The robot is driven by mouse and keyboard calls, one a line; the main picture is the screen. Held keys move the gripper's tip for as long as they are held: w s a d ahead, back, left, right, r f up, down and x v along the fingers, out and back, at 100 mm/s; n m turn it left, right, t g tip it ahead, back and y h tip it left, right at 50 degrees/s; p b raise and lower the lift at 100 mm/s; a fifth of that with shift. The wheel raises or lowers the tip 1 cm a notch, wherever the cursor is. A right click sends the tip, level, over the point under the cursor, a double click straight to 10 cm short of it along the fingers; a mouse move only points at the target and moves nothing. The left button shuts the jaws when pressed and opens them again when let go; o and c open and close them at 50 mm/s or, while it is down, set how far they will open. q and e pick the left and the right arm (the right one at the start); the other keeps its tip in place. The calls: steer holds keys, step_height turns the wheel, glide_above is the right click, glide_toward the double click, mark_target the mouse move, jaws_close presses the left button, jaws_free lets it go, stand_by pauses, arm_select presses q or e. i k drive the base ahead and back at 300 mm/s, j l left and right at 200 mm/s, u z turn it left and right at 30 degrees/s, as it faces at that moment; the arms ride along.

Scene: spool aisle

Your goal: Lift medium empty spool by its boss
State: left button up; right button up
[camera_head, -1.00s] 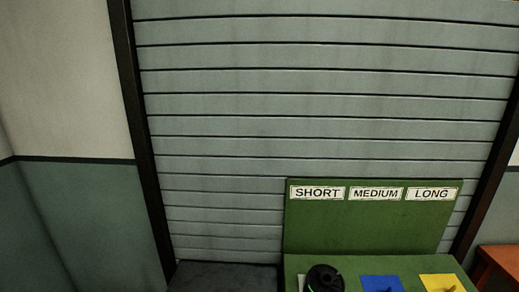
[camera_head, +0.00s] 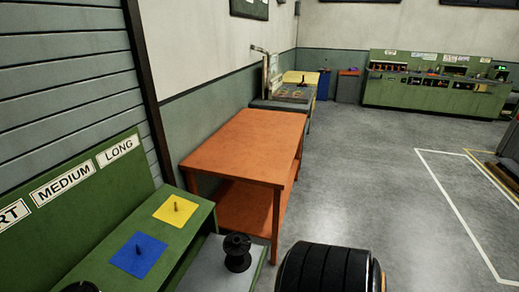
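A black spool (camera_head: 237,252) stands upright on a low grey surface beside the green stand. It looks empty, with a wide flange and a narrower raised middle; I cannot tell whether it is the medium one. The green stand (camera_head: 190,228) has labels for SHORT, MEDIUM (camera_head: 62,183) and LONG. A blue square (camera_head: 140,262) with a peg and a yellow square (camera_head: 170,211) with a peg lie on it, both bare of spools. Another black spool (camera_head: 80,288) is cut off at the bottom left edge. Neither gripper shows.
An orange table (camera_head: 245,145) with a lower shelf stands behind the spool. A large black ribbed round thing (camera_head: 325,270) is cut off at the bottom middle. Grey floor (camera_head: 375,180) is open to the right. Green cabinets (camera_head: 435,90) line the far wall.

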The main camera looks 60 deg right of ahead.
mark_target(237, 245)
steer(key=z, duration=1.75)
